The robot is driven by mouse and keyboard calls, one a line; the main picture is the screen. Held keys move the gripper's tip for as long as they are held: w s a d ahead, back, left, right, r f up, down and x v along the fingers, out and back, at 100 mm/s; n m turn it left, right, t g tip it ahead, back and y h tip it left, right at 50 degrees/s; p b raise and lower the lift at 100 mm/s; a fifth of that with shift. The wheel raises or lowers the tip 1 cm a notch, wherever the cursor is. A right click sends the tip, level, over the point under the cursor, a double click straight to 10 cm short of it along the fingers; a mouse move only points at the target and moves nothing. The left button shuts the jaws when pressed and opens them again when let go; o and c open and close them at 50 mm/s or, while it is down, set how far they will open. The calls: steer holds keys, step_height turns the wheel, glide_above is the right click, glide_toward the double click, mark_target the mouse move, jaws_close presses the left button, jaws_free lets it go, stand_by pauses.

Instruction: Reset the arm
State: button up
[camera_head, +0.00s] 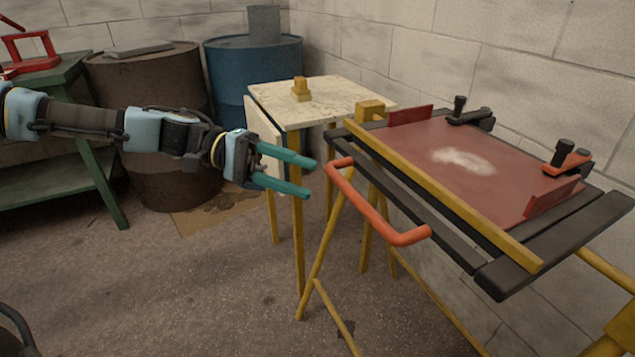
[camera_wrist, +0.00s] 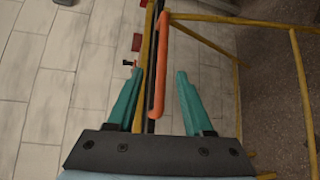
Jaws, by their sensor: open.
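My gripper (camera_head: 308,177) has two teal fingers and is open and empty. In the head view it is at the middle left, with its fingertips pointing right, just left of the orange bar handle (camera_head: 375,212) on the front of the frame bench. In the wrist view my gripper (camera_wrist: 158,85) shows at the bottom, and the orange handle (camera_wrist: 159,75) appears between the two fingers. I cannot tell the depth between fingers and handle. My arm reaches in from the left, about level.
The bench carries a dark red panel (camera_head: 425,150) behind a yellow rail (camera_head: 440,195), with black clamps. A small white-topped table (camera_head: 330,100) holds a yellow block (camera_head: 301,90). A brown barrel (camera_head: 150,80), a blue barrel (camera_head: 255,60) and a green workbench (camera_head: 45,80) stand behind. Open floor lies in front.

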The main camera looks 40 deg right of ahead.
steer(key=shift+w+a, duration=0.1)
steer(key=shift+w, duration=0.05)
stand_by(0.4)
steer(key=w+a+f+n+t+y+p, duration=0.2)
steer(key=w+a+f+t+p, duration=0.15)
steer(key=a, duration=0.35)
steer(key=w+a+f+n+t+y+p, duration=0.25)
steer(key=a+f+t, duration=0.2)
steer(key=a, duration=0.25)
steer(key=w+a+r+n+t+y+p, duration=0.1)
steer(key=w+a+r+n+t+p, duration=0.1)
steer(key=w+a+r+t, duration=0.2)
steer(key=w+a+r+n+t+y+p, duration=0.1)
steer(key=w+a+r, duration=0.6)
steer(key=a, duration=1.1)
step_height(320, 180, up, 3)
steer(key=n+t+p, duration=0.1)
steer(key=n+t, duration=0.1)
steer(key=t, duration=0.1)
steer(key=shift+f+y+p, duration=0.15)
steer(key=shift+y+p, duration=0.15)
steer(key=shift+y, duration=0.05)
steer(key=shift+d, duration=0.1)
